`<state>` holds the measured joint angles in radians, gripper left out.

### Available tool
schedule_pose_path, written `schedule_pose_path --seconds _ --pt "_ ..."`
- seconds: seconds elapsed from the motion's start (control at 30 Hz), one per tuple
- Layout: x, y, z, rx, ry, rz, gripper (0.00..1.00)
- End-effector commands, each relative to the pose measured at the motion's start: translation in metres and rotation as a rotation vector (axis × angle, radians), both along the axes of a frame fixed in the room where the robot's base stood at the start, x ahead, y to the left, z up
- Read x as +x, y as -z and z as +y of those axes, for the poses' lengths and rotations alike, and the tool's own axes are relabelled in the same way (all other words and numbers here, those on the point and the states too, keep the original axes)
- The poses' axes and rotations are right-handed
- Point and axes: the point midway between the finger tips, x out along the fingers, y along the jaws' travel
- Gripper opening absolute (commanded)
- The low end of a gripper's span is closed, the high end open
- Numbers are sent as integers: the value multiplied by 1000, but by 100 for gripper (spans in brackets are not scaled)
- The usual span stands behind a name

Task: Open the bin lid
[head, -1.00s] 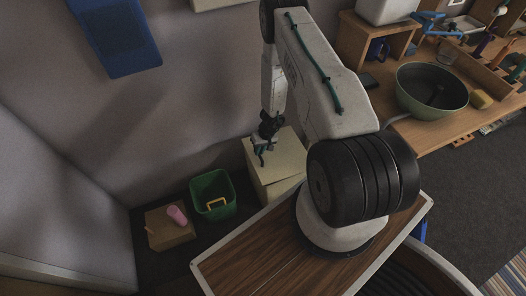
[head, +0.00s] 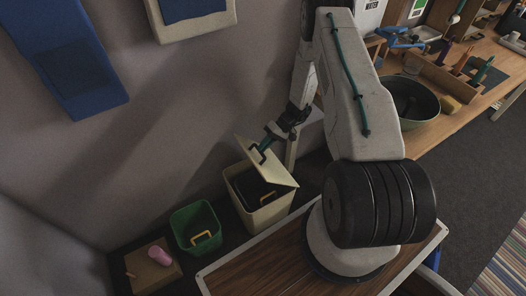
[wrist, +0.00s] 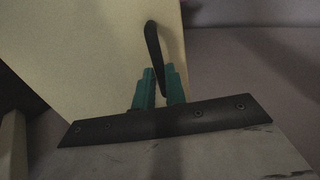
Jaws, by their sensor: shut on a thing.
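The cream bin (head: 264,208) stands against the wall, left of my arm. Its lid (head: 266,162) is tilted well up from the rim, and the dark inside shows. In the wrist view the lid (wrist: 90,50) is a pale panel filling the upper left, with a black loop handle (wrist: 155,55) on it. My gripper (head: 266,147) is at the lid's raised part. In the wrist view my gripper (wrist: 158,86) has its green fingers shut on the handle.
A green bin (head: 190,222) with a yellow handle stands left of the cream bin. Beside it a cardboard box (head: 150,272) has a pink object (head: 160,256) on it. A wooden bench with a green bowl (head: 412,102) is at right. The wall is close behind the bins.

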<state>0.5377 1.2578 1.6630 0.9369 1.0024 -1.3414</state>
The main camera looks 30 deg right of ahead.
Motion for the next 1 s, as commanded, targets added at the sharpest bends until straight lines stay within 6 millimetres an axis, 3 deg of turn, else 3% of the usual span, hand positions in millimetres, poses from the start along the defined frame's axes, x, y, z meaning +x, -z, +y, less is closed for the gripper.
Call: schedule_pose_path --seconds 0.23,0.73,0.77,0.8,1.0 --pt "-5 0 -19 -14 0 5 0" --pt "-5 -1 -22 -15 0 5 0" --pt "-5 -1 -22 -14 0 5 26" --pt "-5 -1 -21 -14 0 5 34" --pt "-3 -3 -18 -13 -4 2 34"
